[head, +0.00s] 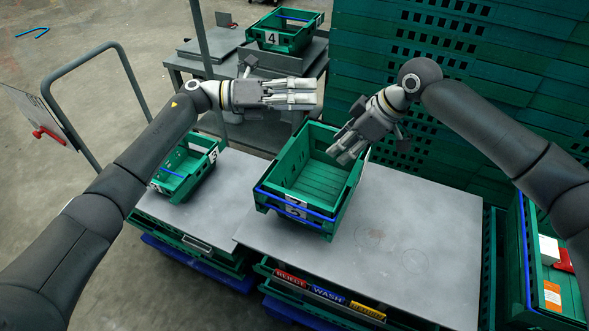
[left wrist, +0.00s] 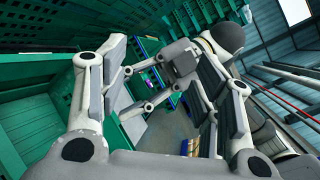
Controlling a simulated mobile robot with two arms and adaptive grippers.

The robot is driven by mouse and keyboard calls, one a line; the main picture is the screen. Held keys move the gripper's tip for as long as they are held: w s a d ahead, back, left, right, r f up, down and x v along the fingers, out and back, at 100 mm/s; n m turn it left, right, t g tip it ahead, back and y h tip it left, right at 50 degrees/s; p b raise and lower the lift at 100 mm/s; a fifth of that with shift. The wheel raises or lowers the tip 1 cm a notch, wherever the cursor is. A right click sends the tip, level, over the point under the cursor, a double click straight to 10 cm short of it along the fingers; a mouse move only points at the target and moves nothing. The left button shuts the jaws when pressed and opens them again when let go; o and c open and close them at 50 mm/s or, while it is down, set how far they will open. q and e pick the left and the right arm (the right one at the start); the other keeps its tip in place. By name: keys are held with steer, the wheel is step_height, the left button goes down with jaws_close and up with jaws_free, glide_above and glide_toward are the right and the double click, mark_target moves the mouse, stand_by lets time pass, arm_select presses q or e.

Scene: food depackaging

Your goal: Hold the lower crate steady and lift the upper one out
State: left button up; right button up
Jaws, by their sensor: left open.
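Two green crates are nested in a stack on the grey tabletop in the head view. The upper crate (head: 318,178) is empty, with its open top facing up. The lower crate (head: 325,236) shows mainly as a strip beneath it; most of it is hidden. Blue bars and number plates face the front. My left gripper (head: 316,95) is open and empty, above and behind the stack, apart from both crates. Its spread fingers fill the left wrist view (left wrist: 168,95). My right gripper (head: 340,153) is at the upper crate's far right rim; whether it grips the rim is unclear.
A crate marked 3 (head: 186,171) stands left on a lower grey top, and one marked 4 (head: 286,33) on a rear table. Green crate stacks (head: 450,120) wall off the back right. The tabletop (head: 420,225) right of the stack is clear. Labelled trays sit below.

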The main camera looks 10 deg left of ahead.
arm_select(q)
steer(key=s+d+f+m+g+y, duration=0.3)
steer(key=s+d+m+g+y, duration=0.15)
steer(key=s+m, duration=0.25)
steer(key=m+y, duration=0.8)
steer(key=y, duration=0.6)
glide_toward(292, 208)
steer(key=shift+t, duration=0.45)
steer(key=f, duration=0.3)
steer(key=s+f, duration=0.1)
steer(key=f, duration=0.2)
steer(key=s+f, duration=0.1)
steer(key=f, duration=0.2)
steer(key=shift+a+f, duration=0.1)
steer(key=shift+a, duration=0.3)
steer(key=shift+h, duration=0.25)
jaws_close()
jaws_free()
